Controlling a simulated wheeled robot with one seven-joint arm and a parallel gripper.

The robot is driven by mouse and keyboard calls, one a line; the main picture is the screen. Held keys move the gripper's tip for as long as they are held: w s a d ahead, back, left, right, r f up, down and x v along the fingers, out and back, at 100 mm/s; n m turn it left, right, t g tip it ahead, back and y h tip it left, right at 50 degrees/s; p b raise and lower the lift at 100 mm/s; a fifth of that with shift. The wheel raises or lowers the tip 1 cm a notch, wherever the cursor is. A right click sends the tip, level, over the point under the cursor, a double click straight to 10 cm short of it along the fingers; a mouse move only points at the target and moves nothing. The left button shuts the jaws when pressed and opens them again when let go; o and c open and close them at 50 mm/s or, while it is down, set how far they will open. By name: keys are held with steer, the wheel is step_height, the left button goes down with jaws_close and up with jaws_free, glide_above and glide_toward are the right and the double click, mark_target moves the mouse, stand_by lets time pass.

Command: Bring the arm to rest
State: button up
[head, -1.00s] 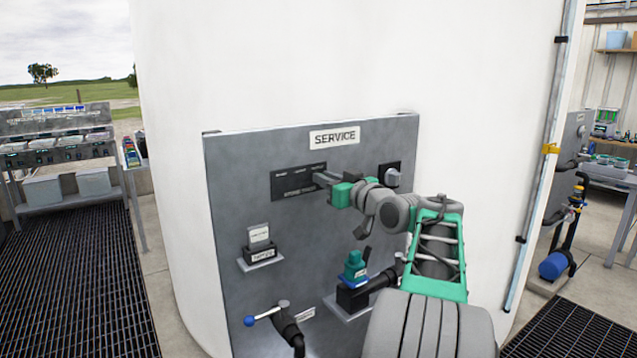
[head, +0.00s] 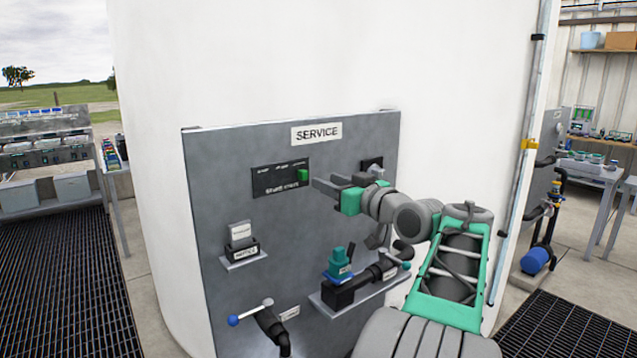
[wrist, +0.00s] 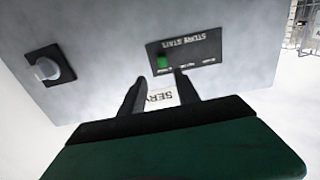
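The SERVICE sign (wrist: 161,97) shows behind the gap. The display plate (wrist: 205,50) and green block (wrist: 162,61) are beyond the fingertips, clear of them. My arm reaches in from the lower right.
A knob on a black plate (head: 371,164) is partly hidden behind my gripper. Below are a small shelf with a card holder (head: 241,243), a teal device (head: 340,265) beside black piping and a blue-tipped lever (head: 234,320). The white tank (head: 300,60) stands behind. A grated walkway (head: 60,285) lies left.

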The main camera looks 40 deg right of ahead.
steer(key=shift+s+f, duration=0.1)
stand_by(0.3)
steer(key=s+d+f+m+g+h, duration=0.1)
steer(key=s+d+f+m+g, duration=0.15)
steer(key=f, duration=0.35)
steer(key=s+d+f+m+g+h, duration=0.1)
steer(key=d+f+g, duration=0.15)
steer(key=f, duration=0.45)
steer(key=s+a+f+m+g, duration=0.1)
steer(key=s+f+m+g, duration=0.1)
steer(key=s+f+g, duration=0.5)
steer(key=s+a+f+m, duration=0.1)
steer(key=s+f+m, duration=0.3)
steer(key=f, duration=0.6)
steer(key=s+a+f+n+g+y+p, duration=0.1)
steer(key=s+a+f+g+p, duration=0.2)
steer(key=a, duration=0.6)
steer(key=s+a+f+n+g+y+p, duration=0.15)
steer(key=s+a, duration=0.25)
steer(key=a, duration=0.6)
steer(key=w+a+r+n+t+p, duration=0.1)
steer(key=a+r+n, duration=0.3)
steer(key=a, duration=0.6)
steer(key=w+a+r+n+p, duration=0.1)
steer(key=w+a+r+n, duration=0.2)
steer(key=a, duration=0.6)
steer(key=shift+w+a+r+n+t+p, duration=0.4)
steer(key=shift+w+r, duration=0.2)
steer(key=shift+w, duration=0.15)
